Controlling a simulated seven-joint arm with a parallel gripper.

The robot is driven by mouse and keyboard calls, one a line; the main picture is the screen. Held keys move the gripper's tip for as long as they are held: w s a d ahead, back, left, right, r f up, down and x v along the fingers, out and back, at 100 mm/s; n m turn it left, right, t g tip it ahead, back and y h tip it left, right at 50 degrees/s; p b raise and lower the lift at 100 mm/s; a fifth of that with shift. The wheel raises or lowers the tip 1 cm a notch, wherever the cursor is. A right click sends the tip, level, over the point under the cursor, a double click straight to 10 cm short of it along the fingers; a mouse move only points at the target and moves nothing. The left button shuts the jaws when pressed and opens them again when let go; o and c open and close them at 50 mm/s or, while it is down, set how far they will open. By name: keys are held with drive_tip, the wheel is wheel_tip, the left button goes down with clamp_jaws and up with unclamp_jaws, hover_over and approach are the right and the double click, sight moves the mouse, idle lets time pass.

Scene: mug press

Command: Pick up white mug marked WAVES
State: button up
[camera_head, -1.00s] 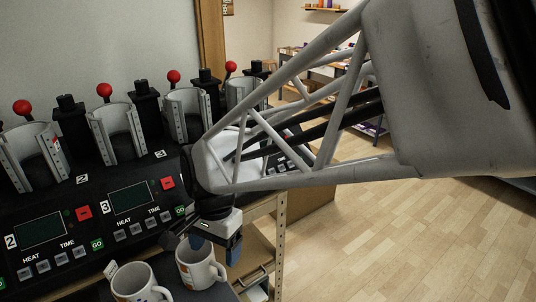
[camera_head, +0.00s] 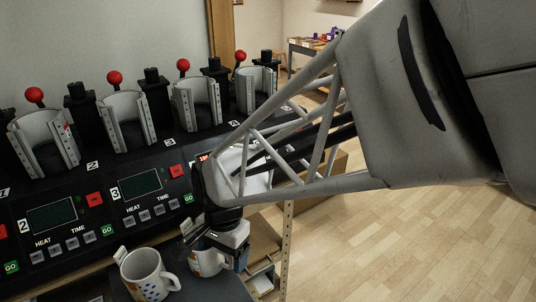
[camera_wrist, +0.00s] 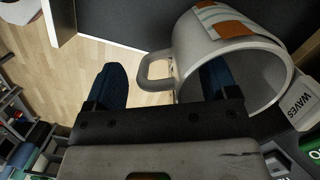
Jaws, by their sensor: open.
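The white mug with orange patches (camera_wrist: 235,35) has a tag reading WAVES (camera_wrist: 300,102) beside it. It fills the right of the wrist view, its mouth facing the camera. Its handle (camera_wrist: 155,72) points left. My gripper (camera_wrist: 162,66) is open, with the handle between its blue fingers. The right finger overlaps the mug's mouth; I cannot tell whether it is inside or just above, or whether it touches. In the head view this mug (camera_head: 204,264) stands on a dark surface, its upper part hidden by my gripper (camera_head: 225,254).
A second white mug with blue dots (camera_head: 148,277) stands close on the left, with a small tag (camera_head: 121,254). The black mug press (camera_head: 145,190), with red-knobbed levers and control panels, stands just behind. A shelf post (camera_head: 288,225) is to the right, with open floor beyond.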

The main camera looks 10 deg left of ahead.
idle(0.4)
drive_tip(key=c, duration=1.2)
drive_tip(key=shift+o, duration=0.2)
drive_tip(key=shift+r, duration=0.15)
wheel_tip(320, 180, up, 9)
drive_tip(key=shift+r, duration=0.4)
